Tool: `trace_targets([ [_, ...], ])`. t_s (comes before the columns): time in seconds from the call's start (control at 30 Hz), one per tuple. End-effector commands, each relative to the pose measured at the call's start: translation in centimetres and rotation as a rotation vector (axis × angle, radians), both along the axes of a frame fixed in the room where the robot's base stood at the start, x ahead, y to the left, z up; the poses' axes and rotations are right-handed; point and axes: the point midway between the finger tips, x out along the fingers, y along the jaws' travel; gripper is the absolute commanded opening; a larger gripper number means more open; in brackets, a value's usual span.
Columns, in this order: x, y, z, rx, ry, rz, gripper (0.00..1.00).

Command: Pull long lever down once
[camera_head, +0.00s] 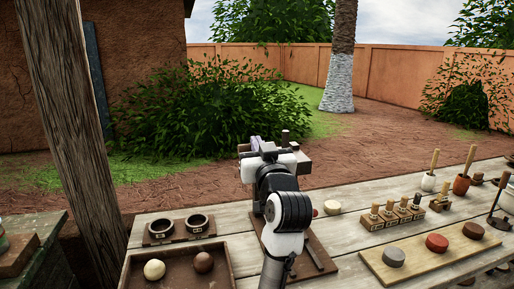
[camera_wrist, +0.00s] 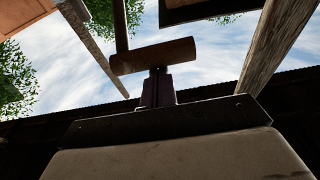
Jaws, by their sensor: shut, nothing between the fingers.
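In the wrist view, the fingers of my gripper (camera_wrist: 157,78) are shut and point at a brown wooden cylinder, which looks like the handle of the long lever (camera_wrist: 150,56). A thin dark rod runs from this handle toward the top of the picture. The fingertips appear at or just under the handle; I cannot tell whether they touch it. In the head view, my arm covers most of the lever's device. Its dark wooden base (camera_head: 318,262) and an upper block (camera_head: 304,157) show beside my arm.
A tray with two balls (camera_head: 222,262) and a stand with two dark rings (camera_head: 180,228) lie left on the table. To the right are a block of stamps (camera_head: 392,213), a board with three discs (camera_head: 415,262) and mortars (camera_head: 461,185). A wooden post (camera_head: 75,130) stands left.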

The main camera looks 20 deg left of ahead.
Motion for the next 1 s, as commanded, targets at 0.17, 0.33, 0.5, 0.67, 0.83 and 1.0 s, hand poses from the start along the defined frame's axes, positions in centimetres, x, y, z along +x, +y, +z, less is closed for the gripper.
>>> trace_targets([
  [0.17, -0.9, -0.7, -3.4, 0.041, -0.063, -0.001, 0.00],
  [0.33, -1.9, -1.3, -5.9, 0.091, -0.136, -0.001, 0.00],
  [0.5, -2.6, -1.9, -8.4, 0.143, -0.210, -0.002, 0.00],
  [0.67, -3.1, -2.2, -10.6, 0.188, -0.277, -0.001, 0.00],
  [0.83, -3.6, -2.5, -13.1, 0.185, -0.272, -0.002, 0.00],
  [1.0, -3.7, -2.6, -15.6, 0.183, -0.271, -0.001, 0.00],
])
